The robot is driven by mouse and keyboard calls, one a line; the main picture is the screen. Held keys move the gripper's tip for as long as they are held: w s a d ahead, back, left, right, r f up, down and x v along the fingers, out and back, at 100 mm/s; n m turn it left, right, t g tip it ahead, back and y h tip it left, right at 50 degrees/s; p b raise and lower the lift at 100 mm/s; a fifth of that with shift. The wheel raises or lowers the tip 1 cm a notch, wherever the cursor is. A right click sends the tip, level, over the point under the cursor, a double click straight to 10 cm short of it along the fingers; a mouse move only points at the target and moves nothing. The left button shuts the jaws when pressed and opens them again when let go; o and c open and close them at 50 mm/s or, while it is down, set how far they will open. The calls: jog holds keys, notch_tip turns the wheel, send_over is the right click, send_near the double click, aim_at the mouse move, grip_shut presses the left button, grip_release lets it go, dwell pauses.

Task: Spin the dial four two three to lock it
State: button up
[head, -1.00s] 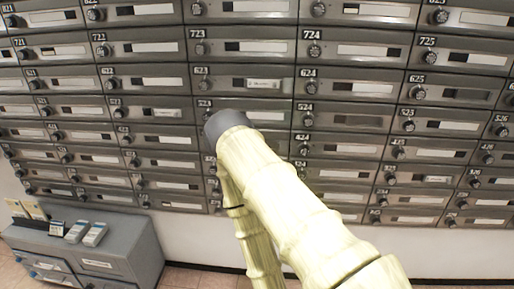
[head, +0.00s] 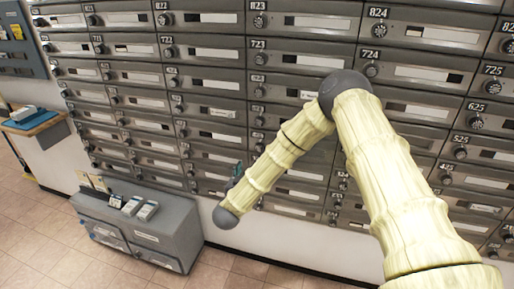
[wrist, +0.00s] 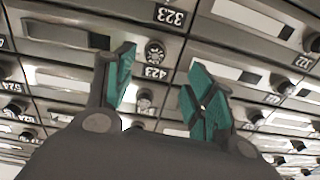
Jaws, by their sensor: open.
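The dial of mailbox 423 (wrist: 155,52) is a small dark round knob with pale marks, next to its "423" label, upside down in the wrist view. My gripper (wrist: 160,64) is open, with its teal-padded fingers to either side of that dial in the picture. The gap to the dial is hard to judge, and I see no contact. In the head view a little of my gripper's teal (head: 237,172) shows in front of the lower mailboxes. The 423 dial cannot be made out there.
A grey cabinet (head: 165,225) with small boxes on top stands below the wall at left. A blue-topped table (head: 30,122) stands far left. The tiled floor (head: 45,245) is open there.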

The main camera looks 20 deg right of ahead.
aim_at(258, 149)
jog(key=shift+h, duration=0.3)
jog(key=p+x, duration=0.1)
jog(key=x, duration=0.2)
jog(key=r+p+x, duration=0.1)
jog(key=x, duration=0.2)
jog(key=p+x, duration=0.1)
jog(key=x, duration=0.2)
jog(key=shift+w+d+r, duration=0.25)
jog(key=shift+w+d, duration=0.05)
jog(key=shift+p+x, duration=0.3)
jog(key=shift+x, duration=0.55)
jog(key=shift+f, duration=0.15)
jog(key=c, duration=1)
